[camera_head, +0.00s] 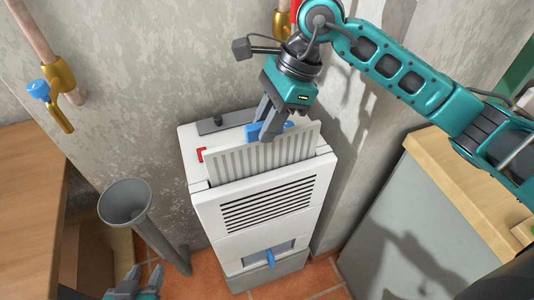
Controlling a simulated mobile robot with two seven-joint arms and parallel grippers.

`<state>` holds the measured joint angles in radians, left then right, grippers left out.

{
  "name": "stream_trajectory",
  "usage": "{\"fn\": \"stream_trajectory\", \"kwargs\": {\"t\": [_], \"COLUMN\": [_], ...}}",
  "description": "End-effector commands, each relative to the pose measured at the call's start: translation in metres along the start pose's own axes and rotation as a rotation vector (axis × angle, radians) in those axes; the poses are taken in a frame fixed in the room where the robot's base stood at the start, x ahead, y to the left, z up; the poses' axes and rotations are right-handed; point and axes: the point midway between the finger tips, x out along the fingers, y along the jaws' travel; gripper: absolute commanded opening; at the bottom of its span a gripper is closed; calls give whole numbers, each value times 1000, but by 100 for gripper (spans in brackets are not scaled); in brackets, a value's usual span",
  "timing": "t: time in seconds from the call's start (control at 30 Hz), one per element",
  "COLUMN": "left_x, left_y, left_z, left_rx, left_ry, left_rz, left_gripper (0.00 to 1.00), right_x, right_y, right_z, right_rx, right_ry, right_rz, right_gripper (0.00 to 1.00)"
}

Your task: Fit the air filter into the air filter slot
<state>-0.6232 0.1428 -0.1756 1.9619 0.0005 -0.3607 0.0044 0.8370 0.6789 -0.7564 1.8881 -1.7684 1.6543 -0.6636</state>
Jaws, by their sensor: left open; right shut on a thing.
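The air filter (262,157) is a white pleated panel with a blue tab (252,133) on its top edge. My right gripper (268,128) is shut on the blue tab from above. The filter stands at the top of a white dehumidifier (205,207), in line with the air filter slot (322,154) behind the front grille. Its upper part sticks out above the housing. Its lower edge is hidden, so I cannot tell how deep it sits. My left gripper (138,275) is open and empty at the bottom left, low near the floor.
A grey funnel-topped pipe (125,203) stands left of the dehumidifier. A wooden bench (30,190) is at the left, and a grey cabinet with a wooden top (455,205) at the right. A brass tap with a blue knob (55,95) is on the concrete wall behind.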

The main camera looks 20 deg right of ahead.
Motion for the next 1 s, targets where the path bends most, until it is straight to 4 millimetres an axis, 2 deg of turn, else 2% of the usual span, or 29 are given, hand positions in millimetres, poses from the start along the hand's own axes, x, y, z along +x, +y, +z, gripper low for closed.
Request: {"fn": "stream_trajectory", "kwargs": {"t": [0.03,0.13,0.43,0.6,1.0], "left_x": [1,2,3,4,6], "left_y": [0,0,-1,-1,0], "left_z": [-2,-6,-6,-4,2], "left_rx": [0,1,2,1,0], "left_ry": [5,14,13,9,3], "left_rz": [0,0,0,1,3], "left_gripper": [43,43,43,43,43], "right_x": [13,30,52,76,84], "right_y": [1,1,1,1,0], "right_z": [-6,-13,-23,-34,-38], "right_rx": [2,0,0,2,-2], "right_ry": [0,0,0,-1,0], "right_rz": [5,4,2,4,0], "right_gripper": [0,0,0,0,0]}}
